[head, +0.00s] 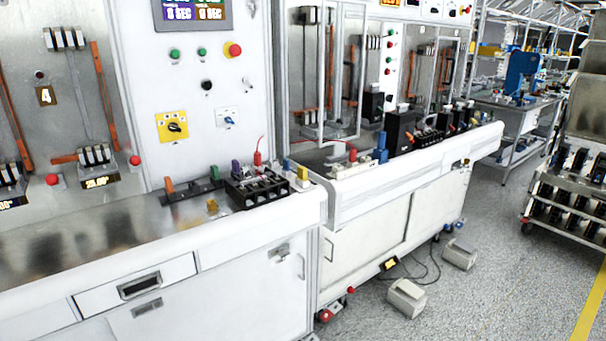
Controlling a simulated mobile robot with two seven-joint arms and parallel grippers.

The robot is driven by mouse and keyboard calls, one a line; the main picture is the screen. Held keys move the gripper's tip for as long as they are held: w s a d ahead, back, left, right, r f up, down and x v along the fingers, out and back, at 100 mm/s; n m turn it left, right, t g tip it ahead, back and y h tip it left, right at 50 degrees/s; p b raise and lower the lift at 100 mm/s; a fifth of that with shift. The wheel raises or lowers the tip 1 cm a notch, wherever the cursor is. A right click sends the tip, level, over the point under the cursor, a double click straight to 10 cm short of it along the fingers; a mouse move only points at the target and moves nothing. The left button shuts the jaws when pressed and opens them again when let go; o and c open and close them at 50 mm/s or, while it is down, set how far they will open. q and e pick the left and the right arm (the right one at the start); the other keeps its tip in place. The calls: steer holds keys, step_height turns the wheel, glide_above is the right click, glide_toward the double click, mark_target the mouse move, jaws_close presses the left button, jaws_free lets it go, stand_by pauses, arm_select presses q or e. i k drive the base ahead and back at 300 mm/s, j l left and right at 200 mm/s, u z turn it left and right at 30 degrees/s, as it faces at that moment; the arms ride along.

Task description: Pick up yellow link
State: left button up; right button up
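A small yellow piece (212,206) lies on the metal bench top (110,228), in front of a dark strip and left of the black breaker block. A second yellow piece (303,174) stands upright at the bench's right end, beside the black breaker block (258,188). I cannot tell for sure which of the two is the yellow link. Both are small in the head view. Neither of my grippers shows in this view.
A dark strip (190,192) carries orange and green pieces. Purple, red and blue pieces stand around the breaker block. A white panel with switches (205,100) rises behind the bench. A second bench (400,180) stands to the right. The grey floor (480,300) has boxes and cables.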

mark_target(302, 172)
steer(key=i+l+u, duration=0.1)
steer(key=i+l, duration=0.15)
steer(key=i+l+u, duration=0.1)
steer(key=l, duration=0.25)
steer(key=i+l, duration=0.35)
steer(key=i+l+u, duration=0.25)
steer(key=i+l, duration=0.15)
steer(key=l, duration=0.3)
steer(key=i+l+u, duration=0.1)
steer(key=l, duration=0.25)
steer(key=i, duration=0.1)
